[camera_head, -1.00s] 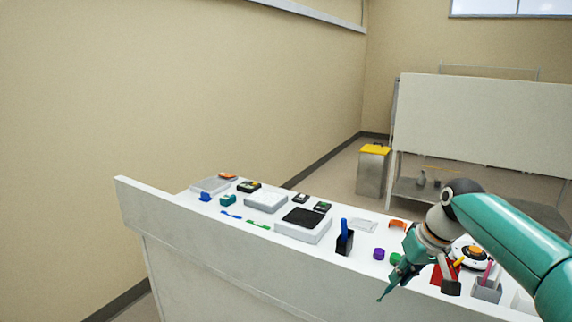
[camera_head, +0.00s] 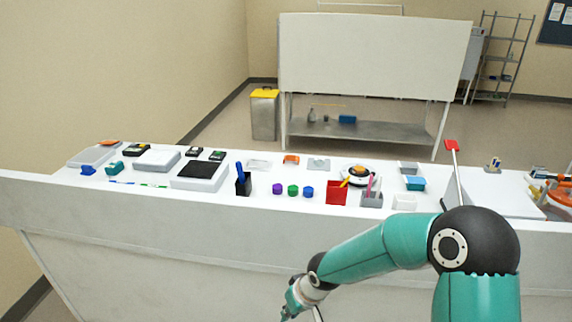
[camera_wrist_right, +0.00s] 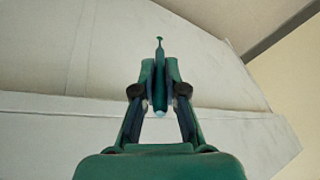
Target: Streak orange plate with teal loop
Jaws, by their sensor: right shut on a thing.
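My right gripper (camera_head: 292,304) is low in front of the bench, at the bottom of the head view. In the right wrist view the gripper (camera_wrist_right: 159,78) is shut on the teal loop (camera_wrist_right: 159,50), a thin stick with a small tip pointing away from the fingers. The loop's pale lower end shows between the fingers. A small orange piece (camera_head: 291,159) lies on the back of the bench, and another orange piece (camera_head: 108,142) is at the far left end. I cannot tell which is the orange plate. My left gripper is not in view.
The white bench (camera_head: 225,205) has a raised front edge. On it are a black holder (camera_head: 243,187) with a blue item, purple (camera_head: 277,189), green (camera_head: 293,190) and blue (camera_head: 308,192) caps, a red container (camera_head: 336,194) and a round burner-like device (camera_head: 359,174). A yellow-lidded bin (camera_head: 264,115) stands behind.

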